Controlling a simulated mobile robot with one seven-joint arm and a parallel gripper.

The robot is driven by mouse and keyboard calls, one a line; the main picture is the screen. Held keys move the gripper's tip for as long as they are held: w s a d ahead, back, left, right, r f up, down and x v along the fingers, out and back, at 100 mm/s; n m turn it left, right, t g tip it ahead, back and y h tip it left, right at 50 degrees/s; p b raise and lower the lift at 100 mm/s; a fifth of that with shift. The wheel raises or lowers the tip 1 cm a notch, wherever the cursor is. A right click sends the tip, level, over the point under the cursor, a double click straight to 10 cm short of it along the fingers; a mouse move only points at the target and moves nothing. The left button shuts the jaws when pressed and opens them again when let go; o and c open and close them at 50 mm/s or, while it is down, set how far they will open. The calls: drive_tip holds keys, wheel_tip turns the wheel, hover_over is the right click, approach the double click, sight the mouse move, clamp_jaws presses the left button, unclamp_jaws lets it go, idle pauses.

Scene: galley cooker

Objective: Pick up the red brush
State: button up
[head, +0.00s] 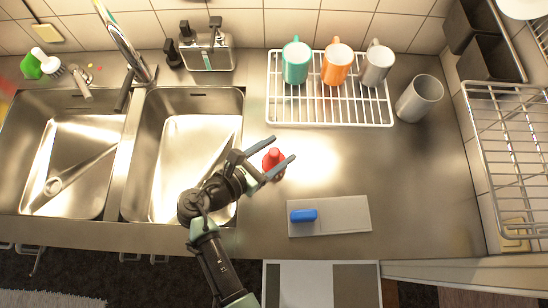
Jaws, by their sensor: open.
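The red brush (273,158) stands on the steel counter just right of the right-hand sink. It shows a rounded knob on top and a wider red part below. My gripper (283,149) is open, with its two fingers reaching to either side of the brush in the head view. The near finger hides part of the brush's lower right side. From this one view I cannot tell how high the fingers are above the counter or whether they touch the brush.
A white rack (330,115) holds teal, orange and grey mugs at the back. A blue object (304,215) rests on a grey board (345,215) at the front.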

drive_tip(key=shift+x, duration=1.2)
clamp_jaws()
